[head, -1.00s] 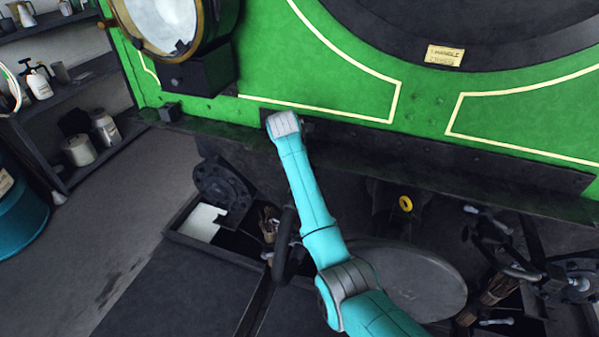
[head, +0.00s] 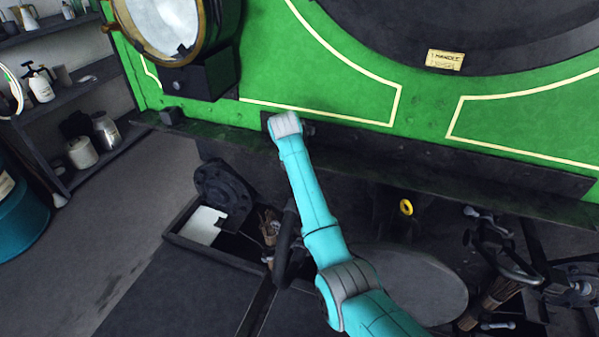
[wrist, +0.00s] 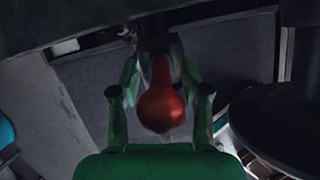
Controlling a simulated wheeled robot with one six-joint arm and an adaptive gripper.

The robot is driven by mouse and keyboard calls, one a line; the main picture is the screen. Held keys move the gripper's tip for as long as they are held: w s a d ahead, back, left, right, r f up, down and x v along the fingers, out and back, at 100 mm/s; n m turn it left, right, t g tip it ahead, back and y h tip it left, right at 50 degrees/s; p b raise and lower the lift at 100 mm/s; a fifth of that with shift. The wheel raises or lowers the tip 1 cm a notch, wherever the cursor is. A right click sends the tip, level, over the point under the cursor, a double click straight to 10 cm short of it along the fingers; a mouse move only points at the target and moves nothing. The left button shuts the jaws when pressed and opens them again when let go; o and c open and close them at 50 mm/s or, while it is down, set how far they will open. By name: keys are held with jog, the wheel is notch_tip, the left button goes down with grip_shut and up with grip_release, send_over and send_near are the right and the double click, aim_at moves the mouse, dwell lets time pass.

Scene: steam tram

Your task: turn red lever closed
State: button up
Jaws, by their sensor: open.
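The red lever (wrist: 162,100) shows in the wrist view, with a rounded red end pointing toward the camera and a dark fitting behind it. My gripper (wrist: 159,85) is open, with one green finger on each side of the lever. A gap shows between the lever and the fingers, so I see no clear contact. In the head view the lever and my gripper are hidden behind my arm and the dark front beam.
The green tram front (head: 330,85) with a round lamp (head: 165,25) stands above the dark beam (head: 420,165). A round buffer disc (head: 415,285) is right of my arm. Shelves (head: 75,75) and a blue drum (head: 20,215) stand at the left. Grey floor (head: 130,215) is clear.

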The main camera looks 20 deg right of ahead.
jog(key=v, duration=1.2)
